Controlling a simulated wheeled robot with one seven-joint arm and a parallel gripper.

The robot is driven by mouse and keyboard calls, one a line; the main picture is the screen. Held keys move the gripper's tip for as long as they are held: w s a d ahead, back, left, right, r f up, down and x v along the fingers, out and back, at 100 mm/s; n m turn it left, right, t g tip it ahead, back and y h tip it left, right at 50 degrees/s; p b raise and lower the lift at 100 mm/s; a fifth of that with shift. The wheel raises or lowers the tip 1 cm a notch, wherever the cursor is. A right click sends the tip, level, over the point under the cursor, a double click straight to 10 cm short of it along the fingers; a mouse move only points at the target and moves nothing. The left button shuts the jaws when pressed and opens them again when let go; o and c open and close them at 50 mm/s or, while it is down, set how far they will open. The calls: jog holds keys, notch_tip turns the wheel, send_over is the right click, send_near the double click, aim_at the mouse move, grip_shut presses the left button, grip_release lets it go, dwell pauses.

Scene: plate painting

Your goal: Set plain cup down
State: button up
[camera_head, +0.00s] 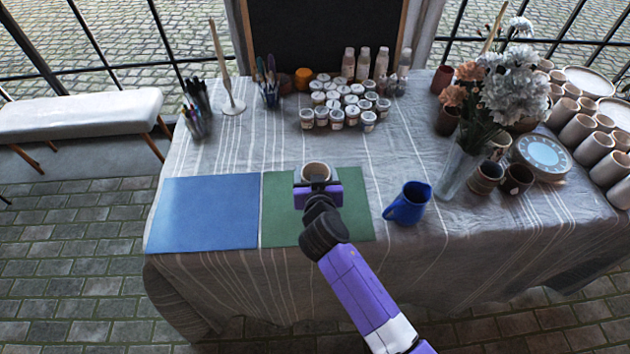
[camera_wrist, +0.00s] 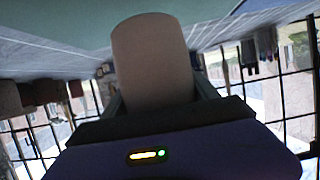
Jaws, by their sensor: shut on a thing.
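A plain pale cup (camera_head: 316,170) is held by my gripper (camera_head: 317,183) over the back part of the green mat (camera_head: 280,225). My gripper is shut on the cup's side. In the wrist view the cup (camera_wrist: 152,55) fills the middle between the fingers, and the green mat (camera_wrist: 60,25) shows beside its end. I cannot tell whether the cup's base touches the mat. My gripper and arm hide part of the cup and the mat's middle.
A blue mat (camera_head: 203,213) lies left of the green one. A blue jug (camera_head: 407,203) stands to the right, near a glass vase of flowers (camera_head: 460,168). Several paint jars (camera_head: 337,115) stand behind. More cups (camera_head: 578,130) stand at the far right. The blue mat is clear.

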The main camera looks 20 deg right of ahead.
jog(key=shift+f, duration=1.8)
jog(key=shift+f+b, duration=0.15)
jog(key=shift+b, duration=0.25)
jog(key=o, duration=1.7)
jog(key=shift+r, duration=0.2)
jog(key=v, duration=1.2)
jog(key=shift+b, duration=0.3)
